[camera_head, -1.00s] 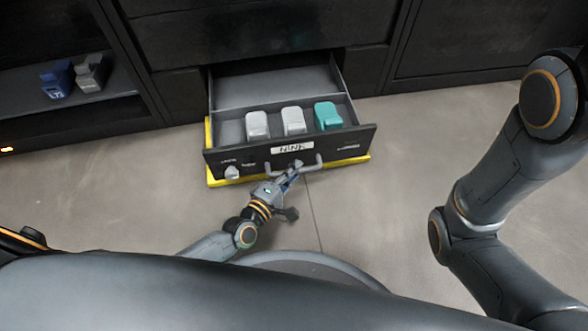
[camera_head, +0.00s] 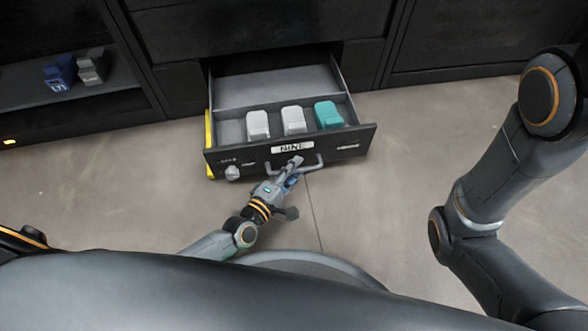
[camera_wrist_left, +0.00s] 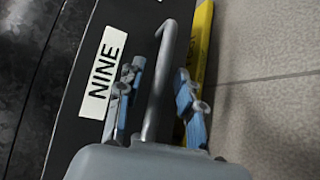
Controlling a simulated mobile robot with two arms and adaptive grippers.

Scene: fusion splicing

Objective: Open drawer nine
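Drawer nine (camera_head: 222,157) is a dark drawer marked NINE, pulled well out of the cabinet in the head view. Its metal bar handle (camera_head: 319,163) is on the front, below the label (camera_head: 290,148). My left gripper (camera_head: 294,168) is at this handle. In the left wrist view, its blue-padded fingers (camera_wrist_left: 160,88) stand apart on either side of the handle (camera_wrist_left: 163,60), with gaps visible. My right arm (camera_head: 487,180) shows at the right, but its gripper is out of view.
In the drawer are two light grey items (camera_head: 258,125) and a teal one (camera_head: 328,115). A yellow strip (camera_head: 209,130) shows at the drawer's left edge. A shelf at the left holds a blue item (camera_head: 58,75) and a grey one (camera_head: 92,68). The floor (camera_head: 400,140) right of the drawer is clear.

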